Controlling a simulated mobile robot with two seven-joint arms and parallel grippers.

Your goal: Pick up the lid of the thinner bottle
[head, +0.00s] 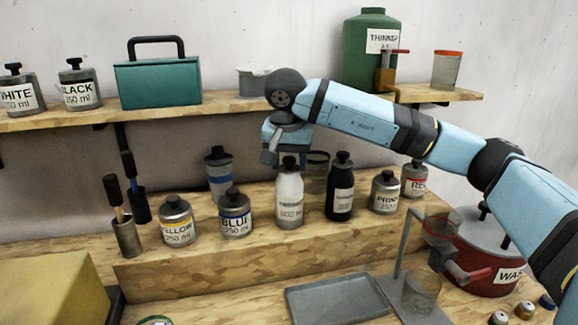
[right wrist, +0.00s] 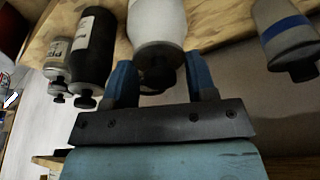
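The white bottle (head: 289,200) stands on the raised wooden step with a black lid (head: 289,164) on top; its label is too blurred to read surely. A big green canister (head: 370,60) on the upper shelf bears a label reading like THINNER. My right gripper (head: 286,156) is just above the white bottle, pointing down. In the right wrist view, my right gripper's blue fingers (right wrist: 160,82) are apart, one on each side of the white bottle's dark lid (right wrist: 160,62); I cannot tell whether they touch it. My left gripper is not in view.
A black bottle (head: 340,190) stands close right of the white one, with a glass jar (head: 317,172) behind. A blue-banded bottle (head: 219,172) and the blue paint can (head: 235,218) stand left. The upper shelf (head: 225,106) runs behind my arm. A grey tray (head: 335,298) lies in front.

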